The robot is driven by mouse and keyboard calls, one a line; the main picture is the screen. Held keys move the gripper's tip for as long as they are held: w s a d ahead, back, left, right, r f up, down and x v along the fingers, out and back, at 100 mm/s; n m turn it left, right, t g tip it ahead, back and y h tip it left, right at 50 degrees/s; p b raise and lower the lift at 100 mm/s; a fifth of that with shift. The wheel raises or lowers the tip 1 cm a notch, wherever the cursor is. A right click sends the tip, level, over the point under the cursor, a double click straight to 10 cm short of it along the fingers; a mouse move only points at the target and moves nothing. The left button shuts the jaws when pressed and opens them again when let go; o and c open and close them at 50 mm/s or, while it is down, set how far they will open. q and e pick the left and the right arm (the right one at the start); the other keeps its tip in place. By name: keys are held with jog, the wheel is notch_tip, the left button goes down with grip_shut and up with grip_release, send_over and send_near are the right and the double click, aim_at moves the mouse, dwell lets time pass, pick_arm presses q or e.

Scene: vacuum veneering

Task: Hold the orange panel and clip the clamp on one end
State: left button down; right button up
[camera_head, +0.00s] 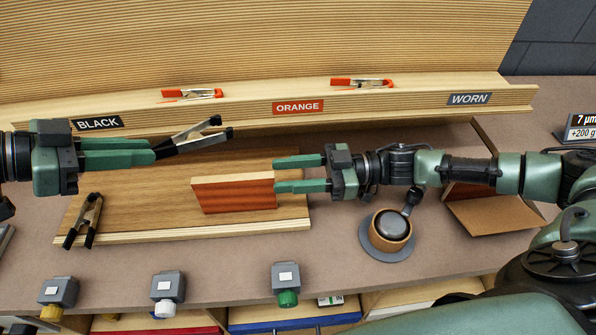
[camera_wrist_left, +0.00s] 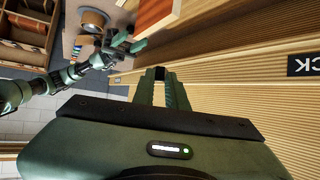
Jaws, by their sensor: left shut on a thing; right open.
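The orange panel (camera_head: 234,195) stands on edge on a wooden board (camera_head: 150,200); its reddish face also shows at the top of the left wrist view (camera_wrist_left: 155,14). My left gripper (camera_head: 155,150) is shut on a black-tipped metal clamp (camera_head: 195,137), held above the board, left of and behind the panel. In the left wrist view the clamp is mostly hidden by the fingers (camera_wrist_left: 164,78). My right gripper (camera_head: 273,175) is open at the panel's right end; its nearer fingertip overlaps that end in the picture, and I cannot tell whether it touches.
A second black clamp (camera_head: 84,220) lies on the board's left end. Orange clamps (camera_head: 192,93) (camera_head: 362,83) rest on the labelled rail (camera_head: 380,102). A round pot (camera_head: 390,229) stands at right.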

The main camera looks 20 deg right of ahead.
aim_at(237, 177)
jog(key=x, duration=1)
jog(key=shift+d, duration=0.1)
grip_shut()
